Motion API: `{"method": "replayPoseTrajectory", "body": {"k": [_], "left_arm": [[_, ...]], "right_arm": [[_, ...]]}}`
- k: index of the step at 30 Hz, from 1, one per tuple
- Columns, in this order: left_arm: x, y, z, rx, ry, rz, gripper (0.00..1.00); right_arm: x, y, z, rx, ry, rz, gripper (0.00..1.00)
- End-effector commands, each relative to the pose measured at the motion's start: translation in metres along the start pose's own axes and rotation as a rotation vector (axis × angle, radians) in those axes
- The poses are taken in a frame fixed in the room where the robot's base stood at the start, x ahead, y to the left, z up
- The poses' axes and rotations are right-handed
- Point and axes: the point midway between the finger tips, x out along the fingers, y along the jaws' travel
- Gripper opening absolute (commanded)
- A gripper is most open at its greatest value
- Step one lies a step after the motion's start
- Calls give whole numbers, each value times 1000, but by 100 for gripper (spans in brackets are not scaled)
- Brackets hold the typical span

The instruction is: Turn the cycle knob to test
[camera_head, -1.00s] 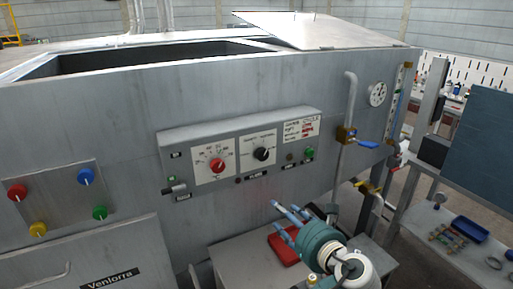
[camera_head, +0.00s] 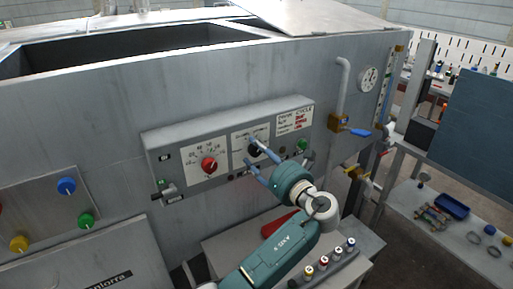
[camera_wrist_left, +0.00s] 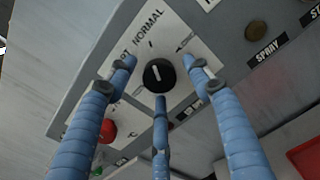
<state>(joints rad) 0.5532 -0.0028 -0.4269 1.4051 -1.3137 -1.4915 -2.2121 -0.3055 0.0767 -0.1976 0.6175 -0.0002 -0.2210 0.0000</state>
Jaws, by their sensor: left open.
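The black cycle knob (camera_head: 256,149) sits on a white plate on the grey control panel. In the left wrist view the knob (camera_wrist_left: 158,76) shows a white pointer line, with the word NORMAL on the plate above it; the other labels are partly hidden or unreadable. My left gripper (camera_head: 252,153) is open, with its three blue fingers reaching toward the plate. In the left wrist view its fingertips (camera_wrist_left: 158,84) spread around the knob, two at the sides and one below; I cannot tell whether any touches it. My right gripper is not in view.
A red knob (camera_head: 209,165) on its own white dial plate is left of the black knob. A green button (camera_head: 302,146) is to the right. A blue-handled valve (camera_head: 350,129) and pipe stand further right. A red object (camera_head: 279,223) lies on the table below.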

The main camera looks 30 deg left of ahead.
Motion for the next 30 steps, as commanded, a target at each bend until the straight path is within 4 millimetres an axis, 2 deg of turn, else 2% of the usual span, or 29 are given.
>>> {"method": "replayPoseTrajectory", "body": {"k": [1, 4, 12, 14, 19, 30], "left_arm": [[5, 1, 1, 1, 0, 1, 51], [10, 0, 0, 0, 2, 0, 51], [11, 0, -1, -1, 2, 0, 51], [11, 0, -1, -1, 2, 0, 41], [11, 0, -1, -1, 2, 0, 7], [10, 0, -2, -47, 3, -1, 6]], "right_arm": [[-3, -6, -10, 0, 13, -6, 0], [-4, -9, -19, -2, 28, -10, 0], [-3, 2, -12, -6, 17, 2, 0], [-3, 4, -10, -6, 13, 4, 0], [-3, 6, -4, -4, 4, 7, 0], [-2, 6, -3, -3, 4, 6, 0]]}}
